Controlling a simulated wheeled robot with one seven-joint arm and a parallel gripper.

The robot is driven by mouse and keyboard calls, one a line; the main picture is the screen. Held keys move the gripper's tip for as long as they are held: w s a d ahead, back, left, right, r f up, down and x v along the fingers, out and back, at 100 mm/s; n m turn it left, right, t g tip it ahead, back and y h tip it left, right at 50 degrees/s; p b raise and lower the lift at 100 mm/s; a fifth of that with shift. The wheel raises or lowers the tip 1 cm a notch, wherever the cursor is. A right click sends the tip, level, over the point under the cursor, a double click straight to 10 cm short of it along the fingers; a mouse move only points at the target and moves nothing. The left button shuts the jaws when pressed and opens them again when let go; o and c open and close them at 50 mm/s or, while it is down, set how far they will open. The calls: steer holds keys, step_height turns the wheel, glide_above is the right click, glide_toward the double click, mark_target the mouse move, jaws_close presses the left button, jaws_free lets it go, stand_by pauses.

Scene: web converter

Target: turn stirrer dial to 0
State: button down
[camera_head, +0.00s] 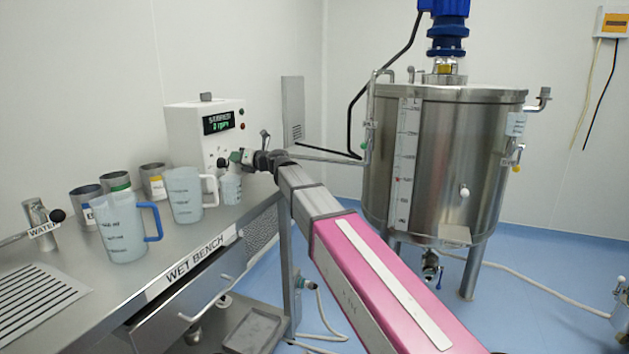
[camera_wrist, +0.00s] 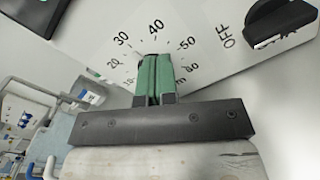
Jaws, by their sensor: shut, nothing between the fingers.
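The white stirrer control box (camera_head: 185,128) stands at the back of the wet bench. Its lit display (camera_head: 223,121) shows a small number that I cannot read surely. In the wrist view the dial scale (camera_wrist: 157,27) runs from 10 to 60 around my gripper (camera_wrist: 154,60). My gripper's green fingers are shut with nothing between them and point at the middle of the scale. They hide the dial's knob and pointer, so I cannot tell its setting or whether they touch it. My gripper also shows at the box's front in the head view (camera_head: 236,158).
A black rotary switch (camera_wrist: 280,22) beside an OFF label is right of the scale. Measuring jugs (camera_head: 122,228) and metal beakers (camera_head: 86,200) stand on the wet bench (camera_head: 210,238), left of my arm. A large steel tank (camera_head: 455,150) stands to the right.

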steer(key=shift+s+a+r, duration=0.1)
steer(key=shift+a+r, duration=0.6)
steer(key=shift+a, duration=0.3)
steer(key=shift+s+a+r, duration=0.1)
steer(key=shift+s+r, duration=0.05)
steer(key=shift+s, duration=0.15)
steer(key=shift+s+a, duration=0.1)
steer(key=shift+s, duration=0.15)
steer(key=shift+r, duration=0.15)
steer(key=shift+w+r, duration=0.15)
steer(key=shift+r, duration=0.1)
steer(key=shift+s+d, duration=0.4)
steer(key=shift+d, duration=0.1)
glide_toward(220, 150)
steer(key=shift+s+d+f, duration=0.1)
steer(key=shift+s+f, duration=0.2)
steer(key=shift+f, duration=0.05)
